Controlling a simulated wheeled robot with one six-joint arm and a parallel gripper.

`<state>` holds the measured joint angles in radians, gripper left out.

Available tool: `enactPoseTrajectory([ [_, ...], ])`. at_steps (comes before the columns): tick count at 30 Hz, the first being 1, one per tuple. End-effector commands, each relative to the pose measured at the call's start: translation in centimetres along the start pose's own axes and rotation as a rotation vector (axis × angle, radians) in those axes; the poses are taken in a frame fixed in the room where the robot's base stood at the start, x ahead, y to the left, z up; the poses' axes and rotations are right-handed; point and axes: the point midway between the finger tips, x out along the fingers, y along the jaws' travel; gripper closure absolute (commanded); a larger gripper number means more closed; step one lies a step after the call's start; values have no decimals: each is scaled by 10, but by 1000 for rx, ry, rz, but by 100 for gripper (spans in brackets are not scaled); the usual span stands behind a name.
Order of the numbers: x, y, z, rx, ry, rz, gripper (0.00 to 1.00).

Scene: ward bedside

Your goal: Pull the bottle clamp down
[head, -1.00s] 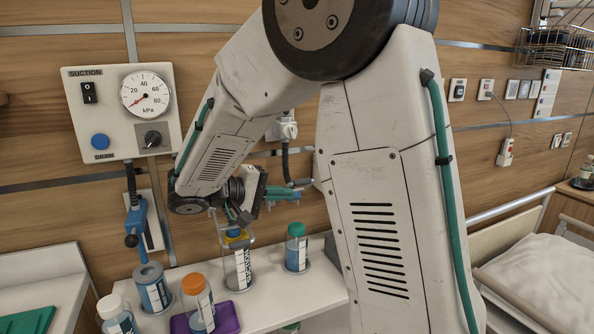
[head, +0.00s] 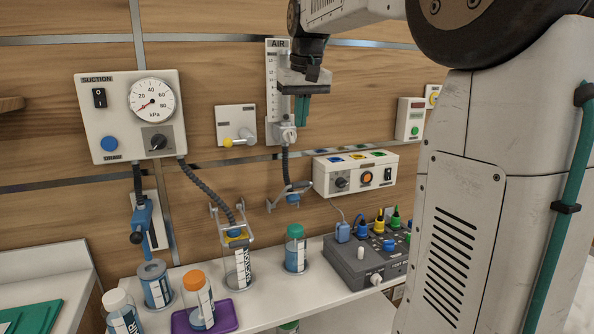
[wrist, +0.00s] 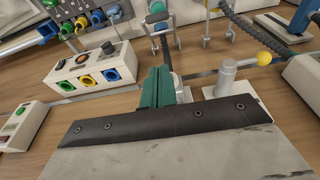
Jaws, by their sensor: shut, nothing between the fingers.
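A metal clamp frame (head: 222,238) sits over the yellow-topped bottle (head: 242,268) on the shelf, below two wall prongs. A grey corrugated hose runs from the suction panel to its top. The frame appears low around the yellow cap; its exact seating is too small to tell. My gripper (head: 302,110) is up in front of the air flowmeter, well above and right of the clamp, touching nothing. Its teal fingers (wrist: 158,88) are shut and empty in the wrist view. A second small metal bracket with a blue part (head: 292,197) hangs on a hose under the flowmeter.
The suction panel (head: 130,115) is on the wall at left. A grey connector box (head: 362,264) is at right.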

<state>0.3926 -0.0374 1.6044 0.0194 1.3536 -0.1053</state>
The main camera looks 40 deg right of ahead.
Motion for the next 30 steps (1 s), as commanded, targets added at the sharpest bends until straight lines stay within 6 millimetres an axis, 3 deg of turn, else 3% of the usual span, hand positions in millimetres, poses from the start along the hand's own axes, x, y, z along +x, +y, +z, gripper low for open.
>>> enactPoseTrajectory([
  [10, 0, -10, -1, -15, 4, -7, 100],
  [14, 9, -8, 0, -13, 1, -7, 100],
  [28, 102, -7, 0, -10, -1, -6, 100],
  [30, 109, -6, 9, -9, 1, -5, 100],
])
